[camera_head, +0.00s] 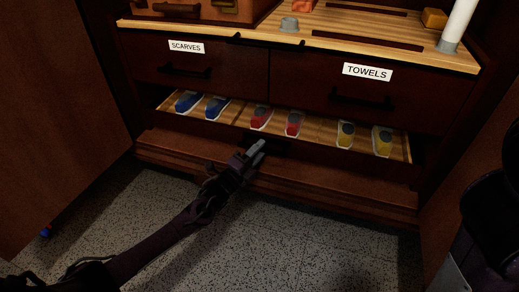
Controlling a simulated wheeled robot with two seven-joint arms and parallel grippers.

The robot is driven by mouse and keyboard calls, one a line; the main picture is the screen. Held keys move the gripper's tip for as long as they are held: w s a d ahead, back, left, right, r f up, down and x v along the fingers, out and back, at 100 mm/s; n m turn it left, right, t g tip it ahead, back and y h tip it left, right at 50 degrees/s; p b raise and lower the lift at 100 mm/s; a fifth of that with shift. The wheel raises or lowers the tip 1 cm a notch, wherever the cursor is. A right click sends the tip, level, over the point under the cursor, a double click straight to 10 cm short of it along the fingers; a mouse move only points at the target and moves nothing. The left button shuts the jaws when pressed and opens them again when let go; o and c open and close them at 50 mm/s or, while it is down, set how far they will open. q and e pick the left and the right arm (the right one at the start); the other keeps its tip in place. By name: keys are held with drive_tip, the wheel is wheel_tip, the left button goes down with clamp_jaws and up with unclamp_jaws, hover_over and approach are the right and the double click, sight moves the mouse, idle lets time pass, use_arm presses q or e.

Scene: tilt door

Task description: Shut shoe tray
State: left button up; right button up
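The shoe tray (225,131) is a wooden tray low in a dark cabinet, below two drawers. It is pulled partly out and holds a blue pair of shoes (202,104), a red pair (277,120) and a yellow pair (364,137). My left gripper (254,147) is at the tray's dark front edge, left of its middle. I cannot tell whether it touches the edge or whether its fingers are open. My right gripper is not visible.
Above are the scarves drawer (215,75) and towels drawer (330,100), both shut. A cabinet step (320,178) lies below the tray. Open doors stand at the left (60,130) and right (470,180). The speckled floor (290,240) in front is clear.

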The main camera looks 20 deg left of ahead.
use_arm(q)
drive_tip(key=p+v, duration=0.3)
drive_tip(key=v, duration=0.4)
idle(0.4)
